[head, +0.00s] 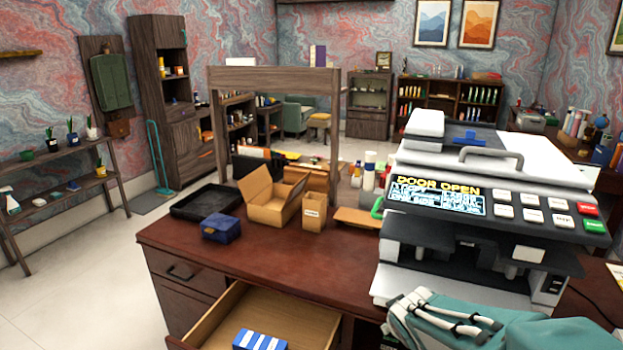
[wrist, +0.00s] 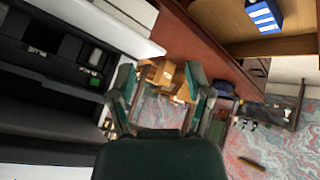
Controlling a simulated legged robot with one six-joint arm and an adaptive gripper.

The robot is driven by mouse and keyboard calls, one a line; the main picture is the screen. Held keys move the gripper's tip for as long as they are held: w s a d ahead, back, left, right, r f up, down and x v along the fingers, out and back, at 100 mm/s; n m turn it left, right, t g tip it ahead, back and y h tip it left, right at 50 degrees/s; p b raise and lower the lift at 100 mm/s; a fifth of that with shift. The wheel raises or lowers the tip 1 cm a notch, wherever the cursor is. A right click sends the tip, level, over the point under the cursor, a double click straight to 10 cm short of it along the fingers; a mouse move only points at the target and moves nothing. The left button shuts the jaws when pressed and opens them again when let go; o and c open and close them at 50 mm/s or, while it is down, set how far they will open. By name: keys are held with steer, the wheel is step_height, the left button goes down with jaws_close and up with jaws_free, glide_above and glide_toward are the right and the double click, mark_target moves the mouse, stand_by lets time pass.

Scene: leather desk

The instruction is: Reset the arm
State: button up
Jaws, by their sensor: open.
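My gripper (wrist: 161,80) shows in the wrist view with its two dark green fingers spread apart and nothing between them. Behind the gap, some cardboard boxes (wrist: 160,72) show at a distance. In the head view my teal arm (head: 540,333) with white hoses lies low at the bottom right, in front of the printer (head: 545,170). I cannot make out the fingers there. The printer's display reads "DOOR OPEN", and its dark open front also fills the left of the wrist view (wrist: 45,95).
The desk (head: 200,243) has an open drawer (head: 312,318) holding a blue-and-white box (head: 260,341). An open cardboard box (head: 270,200), a black tray (head: 205,203) and a blue case (head: 221,228) stand on the desk's left part. Free floor (head: 90,250) lies left of the desk.

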steer(key=s+a+r+m+g, duration=0.1)
steer(key=s+r, duration=0.3)
steer(key=s, duration=0.6)
steer(key=s+r+m+g+y, duration=0.1)
steer(key=s+r+m, duration=0.2)
steer(key=s, duration=0.6)
steer(key=shift+s+a+r+m, duration=0.35)
steer(key=shift+r+m, duration=0.05)
